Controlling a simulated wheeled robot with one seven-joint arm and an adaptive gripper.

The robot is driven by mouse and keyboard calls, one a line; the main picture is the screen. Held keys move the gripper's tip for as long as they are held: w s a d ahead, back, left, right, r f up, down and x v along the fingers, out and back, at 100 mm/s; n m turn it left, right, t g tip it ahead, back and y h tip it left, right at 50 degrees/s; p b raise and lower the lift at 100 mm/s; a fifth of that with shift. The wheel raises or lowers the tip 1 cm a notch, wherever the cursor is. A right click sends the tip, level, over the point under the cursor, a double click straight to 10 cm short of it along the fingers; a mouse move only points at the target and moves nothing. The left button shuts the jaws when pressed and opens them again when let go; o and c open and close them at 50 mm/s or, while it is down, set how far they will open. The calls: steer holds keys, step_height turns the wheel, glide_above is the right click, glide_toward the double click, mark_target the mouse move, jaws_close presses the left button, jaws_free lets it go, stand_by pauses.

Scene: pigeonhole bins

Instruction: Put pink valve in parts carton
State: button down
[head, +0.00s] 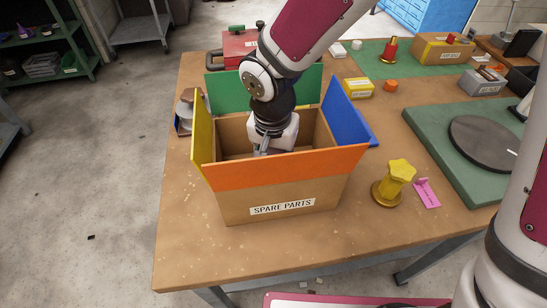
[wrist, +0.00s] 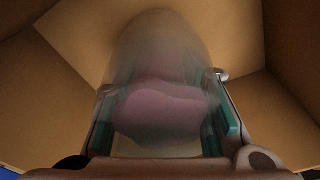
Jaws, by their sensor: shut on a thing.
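The parts carton (head: 245,178) stands open on the table, with a "SPARE PARTS" label and green, blue, orange and yellow flaps spread outward. My gripper (head: 262,150) reaches down into it from above, and its fingertips are mostly hidden by the orange front flap. In the wrist view, my gripper (wrist: 165,105) is shut on a dull pink thing, seemingly the pink valve (wrist: 160,120), seen blurred between the fingers with a hazy see-through shape around it. The carton's brown inner walls (wrist: 230,45) surround it. Whether the valve touches the carton floor is unclear.
A green board with a dark disc (head: 487,143) lies farther right. A red toolbox (head: 240,47) and a red valve (head: 389,50) are behind. The table's front left is clear.

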steer(key=shift+f+b, duration=0.45)
stand_by(0.4)
steer(key=c, duration=1)
jaws_free()
steer(key=shift+o, duration=0.2)
steer(key=shift+r, duration=0.1)
step_height(320, 180, up, 18)
steer(key=p, duration=1.2)
steer(key=shift+f, duration=0.25)
stand_by(0.4)
steer(key=s+d+r+n+t, duration=0.1)
steer(key=s+d+r, duration=0.55)
steer(key=d, duration=0.25)
steer(key=s+d+r+n+t, duration=0.1)
steer(key=s+d+r+t, duration=0.1)
steer(key=s+d+r, duration=0.55)
steer(key=s+d+t, duration=0.1)
steer(key=s+d, duration=0.4)
steer(key=s, duration=0.1)
steer(key=shift+d+r+n, duration=0.25)
steer(key=shift+r+n, duration=0.05)
steer(key=shift+r, duration=0.15)
